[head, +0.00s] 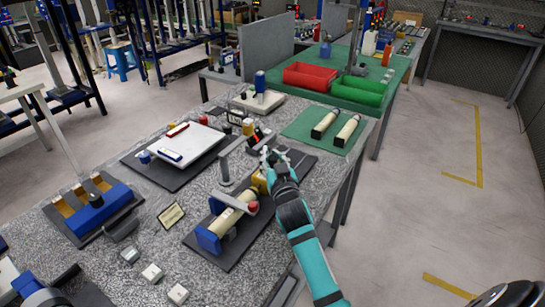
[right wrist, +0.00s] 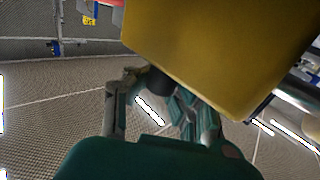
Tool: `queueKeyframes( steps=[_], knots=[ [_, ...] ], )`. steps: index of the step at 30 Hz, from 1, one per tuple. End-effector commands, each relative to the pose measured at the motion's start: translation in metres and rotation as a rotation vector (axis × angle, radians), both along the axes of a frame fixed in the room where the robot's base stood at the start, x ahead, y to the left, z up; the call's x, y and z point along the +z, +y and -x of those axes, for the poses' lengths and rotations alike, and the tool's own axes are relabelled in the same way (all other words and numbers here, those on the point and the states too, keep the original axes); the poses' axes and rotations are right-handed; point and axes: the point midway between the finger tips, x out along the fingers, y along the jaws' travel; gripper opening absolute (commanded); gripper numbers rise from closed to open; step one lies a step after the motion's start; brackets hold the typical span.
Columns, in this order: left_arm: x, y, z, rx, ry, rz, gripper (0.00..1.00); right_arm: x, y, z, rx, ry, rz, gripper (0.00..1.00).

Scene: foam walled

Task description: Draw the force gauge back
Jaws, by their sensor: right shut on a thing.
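The force gauge, a yellow box-like body (head: 260,181), sits at the far end of a test stand on a dark base plate. In the right wrist view the yellow body (right wrist: 225,50) fills the upper right, close to the fingers. My right gripper (head: 272,160) reaches in from the right edge of the bench and is shut on the gauge; the exact contact is partly hidden. A beige cylinder (head: 232,215) lies in line with the gauge, between it and a blue end block (head: 208,240).
A grey lever with a red knob (head: 253,206) crosses the stand. A grey post (head: 224,170) stands just left of the gauge. A white plate (head: 188,140) lies farther back. Two more cylinders lie on a green mat (head: 300,126). The floor to the right is clear.

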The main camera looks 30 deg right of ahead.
Motion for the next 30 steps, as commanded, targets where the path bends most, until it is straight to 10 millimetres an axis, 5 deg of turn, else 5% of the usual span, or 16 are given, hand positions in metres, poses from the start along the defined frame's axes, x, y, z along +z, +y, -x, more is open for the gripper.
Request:
queueKeyframes(
  steps=[11,21,30],
  knots=[
    [0.009,-0.002,0.000,0.001,-0.001,0.002,0.49,0.000,-0.047,-0.024,-0.009,0.005,0.008,0.00],
    [0.008,-0.003,0.000,0.001,0.001,0.003,0.49,-0.003,-0.051,-0.025,-0.011,0.009,0.007,0.00],
    [0.008,-0.003,0.000,0.000,0.002,0.003,0.49,-0.003,-0.051,-0.025,-0.009,0.009,0.005,0.45]
  ],
)
